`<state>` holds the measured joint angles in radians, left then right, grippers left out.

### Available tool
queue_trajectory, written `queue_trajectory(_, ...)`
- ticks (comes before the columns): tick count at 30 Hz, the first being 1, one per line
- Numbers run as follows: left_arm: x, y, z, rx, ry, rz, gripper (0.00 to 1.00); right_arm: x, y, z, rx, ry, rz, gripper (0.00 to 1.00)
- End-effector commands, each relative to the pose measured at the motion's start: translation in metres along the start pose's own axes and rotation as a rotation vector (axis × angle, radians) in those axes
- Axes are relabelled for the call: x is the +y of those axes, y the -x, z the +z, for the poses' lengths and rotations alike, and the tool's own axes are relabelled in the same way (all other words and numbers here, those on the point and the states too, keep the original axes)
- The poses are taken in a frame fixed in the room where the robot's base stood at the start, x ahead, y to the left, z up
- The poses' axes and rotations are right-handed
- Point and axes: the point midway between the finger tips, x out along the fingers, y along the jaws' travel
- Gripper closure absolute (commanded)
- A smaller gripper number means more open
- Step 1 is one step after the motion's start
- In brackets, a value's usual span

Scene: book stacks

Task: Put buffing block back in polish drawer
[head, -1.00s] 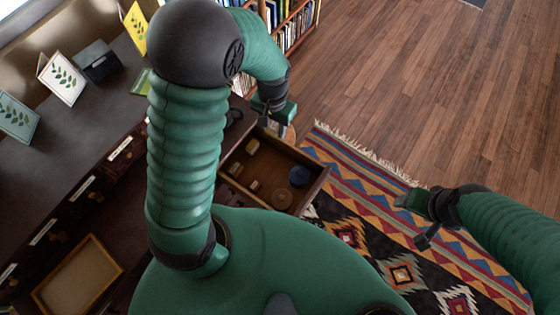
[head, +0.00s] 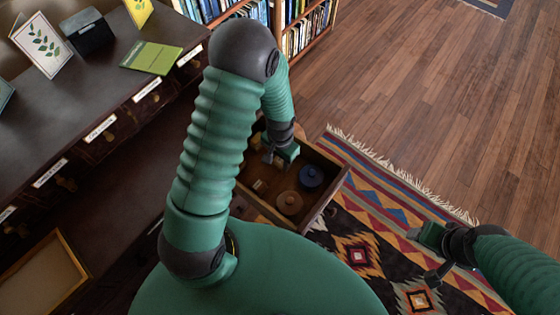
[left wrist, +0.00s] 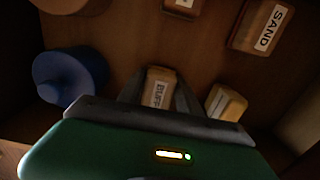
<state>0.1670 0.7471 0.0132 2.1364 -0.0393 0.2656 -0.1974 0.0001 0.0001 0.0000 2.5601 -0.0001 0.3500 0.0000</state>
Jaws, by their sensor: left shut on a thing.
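The buffing block (left wrist: 158,88) is a small tan block with a label reading "BUFF". It sits between the two fingers of my left gripper (left wrist: 160,98), which is shut on it. In the head view, my left gripper (head: 270,156) is down in the far part of the open polish drawer (head: 333,189), and the block cannot be made out there. I cannot tell whether the block touches the drawer floor. My right gripper (head: 427,254) is empty over the rug, with its fingers apart.
The drawer holds a blue lidded tin (head: 311,176), a brown round tin (head: 290,203), a "SAND" block (left wrist: 262,27) and other small blocks, one (left wrist: 226,103) close beside the right finger. A dark desk (head: 100,75) with cards stands left. Patterned rug (head: 360,200) lies right.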

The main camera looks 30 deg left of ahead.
Motion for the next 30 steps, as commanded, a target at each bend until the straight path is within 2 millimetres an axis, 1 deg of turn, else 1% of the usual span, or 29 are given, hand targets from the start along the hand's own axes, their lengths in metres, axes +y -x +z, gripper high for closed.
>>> queue_trajectory(5,0.000,0.001,-0.001,0.002,0.000,-0.001,1.00,0.000,0.001,0.000,0.000,0.000,0.000,0.37)
queue_trajectory(8,0.000,-0.002,-0.001,0.001,0.000,0.000,1.00,0.000,-0.001,0.000,0.000,0.000,0.000,0.37)
queue_trajectory(9,0.000,-0.001,-0.001,0.002,0.000,0.000,0.54,0.000,0.000,0.000,0.000,0.000,0.000,0.37)
queue_trajectory(13,0.000,-0.001,-0.001,0.001,0.000,0.000,0.37,0.000,0.000,0.000,0.000,0.000,0.000,0.37)
queue_trajectory(20,0.000,-0.001,-0.001,0.002,0.000,0.000,0.37,0.000,0.000,0.000,0.000,0.000,0.000,0.37)
queue_trajectory(23,0.000,0.003,-0.001,0.003,0.000,-0.001,0.37,0.000,0.002,-0.001,0.000,0.000,0.000,0.37)
queue_trajectory(26,0.000,0.018,-0.002,0.005,0.000,-0.001,0.37,0.000,0.008,-0.002,0.000,0.000,0.000,0.37)
queue_trajectory(29,0.000,0.043,-0.002,0.007,0.000,-0.002,0.37,0.000,0.017,-0.004,0.000,0.000,0.000,0.37)
queue_trajectory(30,0.000,0.055,-0.002,0.006,0.000,-0.001,0.37,0.000,0.020,-0.005,0.000,0.000,0.000,0.37)
